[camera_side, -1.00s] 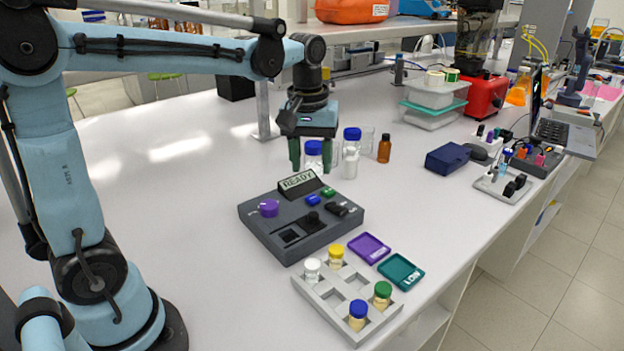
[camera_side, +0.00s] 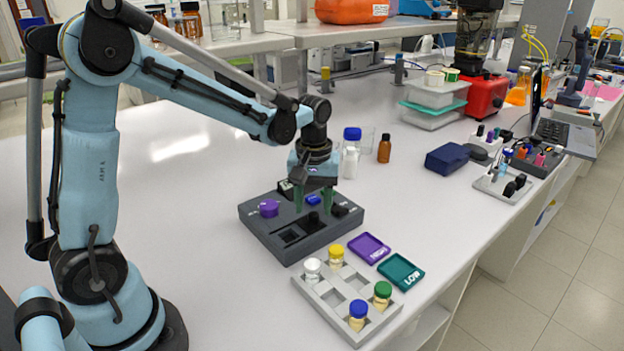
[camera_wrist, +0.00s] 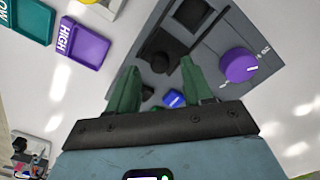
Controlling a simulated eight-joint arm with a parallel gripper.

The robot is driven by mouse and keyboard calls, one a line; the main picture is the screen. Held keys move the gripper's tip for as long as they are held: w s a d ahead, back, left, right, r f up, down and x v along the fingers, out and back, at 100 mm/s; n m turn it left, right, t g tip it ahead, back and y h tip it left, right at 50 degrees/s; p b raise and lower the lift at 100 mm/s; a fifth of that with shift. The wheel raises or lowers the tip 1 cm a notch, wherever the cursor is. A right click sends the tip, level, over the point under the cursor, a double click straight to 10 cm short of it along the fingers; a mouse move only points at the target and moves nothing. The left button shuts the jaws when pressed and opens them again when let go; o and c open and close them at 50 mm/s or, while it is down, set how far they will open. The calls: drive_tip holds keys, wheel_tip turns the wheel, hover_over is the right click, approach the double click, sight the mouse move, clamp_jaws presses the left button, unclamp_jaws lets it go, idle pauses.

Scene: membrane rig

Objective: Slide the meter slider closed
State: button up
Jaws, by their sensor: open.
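The meter (camera_side: 335,232) is a dark grey box on the bench; its panel (camera_wrist: 218,42) also shows in the wrist view. A square dark well (camera_side: 290,236) sits in its top, and it shows at the top of the wrist view (camera_wrist: 190,12). Beside the well is the slider, a dark plate with a black knob (camera_side: 313,218), which also shows in the wrist view (camera_wrist: 158,62). The well looks uncovered. My gripper (camera_side: 315,208) points down over the meter, its green fingers apart on either side of the knob, empty. Whether they touch it, I cannot tell.
The meter also bears a purple dial (camera_side: 269,208), a blue button (camera_side: 313,200) and a black part (camera_side: 342,209). In front are a vial rack (camera_side: 318,285), a purple HIGH tray (camera_side: 369,248) and a teal LOW tray (camera_side: 401,272). Bottles (camera_side: 351,155) stand behind.

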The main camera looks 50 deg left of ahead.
drive_tip(key=shift+f, duration=0.9)
clamp_jaws()
